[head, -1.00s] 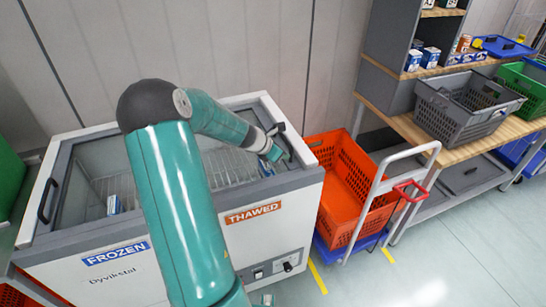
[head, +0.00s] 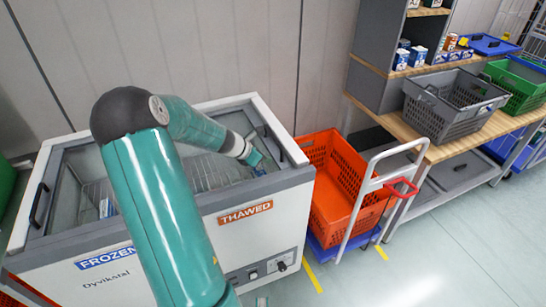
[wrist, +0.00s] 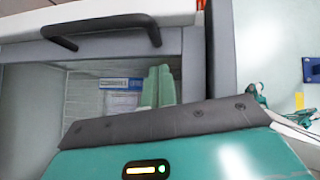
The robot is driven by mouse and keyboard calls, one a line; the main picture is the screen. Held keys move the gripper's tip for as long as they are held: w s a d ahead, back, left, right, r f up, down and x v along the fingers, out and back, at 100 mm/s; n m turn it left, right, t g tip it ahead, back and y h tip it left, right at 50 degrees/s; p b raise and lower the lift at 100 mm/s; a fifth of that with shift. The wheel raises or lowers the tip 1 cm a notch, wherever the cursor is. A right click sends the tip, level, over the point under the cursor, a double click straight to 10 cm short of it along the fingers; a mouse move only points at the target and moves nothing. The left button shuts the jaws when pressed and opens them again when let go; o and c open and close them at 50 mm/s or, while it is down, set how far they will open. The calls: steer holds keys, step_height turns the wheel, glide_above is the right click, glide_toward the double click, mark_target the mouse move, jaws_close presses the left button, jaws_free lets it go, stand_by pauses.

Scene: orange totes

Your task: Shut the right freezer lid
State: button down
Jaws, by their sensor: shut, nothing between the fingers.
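The chest freezer (head: 285,190) stands in front of me, with a FROZEN label at left and a THAWED label at right. A dark handle (head: 271,142) is near its right end. It also shows in the wrist view as a black bar (wrist: 105,30) on a grey frame. My gripper (head: 258,164) is shut and empty beside this handle, over the right part of the freezer. In the wrist view its teal fingers (wrist: 158,87) are together, apart from the handle. My arm hides the middle of the freezer, so I cannot tell how far the right lid is slid.
A blue-and-white box (wrist: 121,84) lies inside the freezer. An orange tote (head: 335,165) on a trolley stands close to the freezer's right side. A wooden bench with a grey basket (head: 450,112) is further right. Open floor lies at lower right.

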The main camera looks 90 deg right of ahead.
steer(key=v, duration=1)
steer(key=shift+d, duration=0.1)
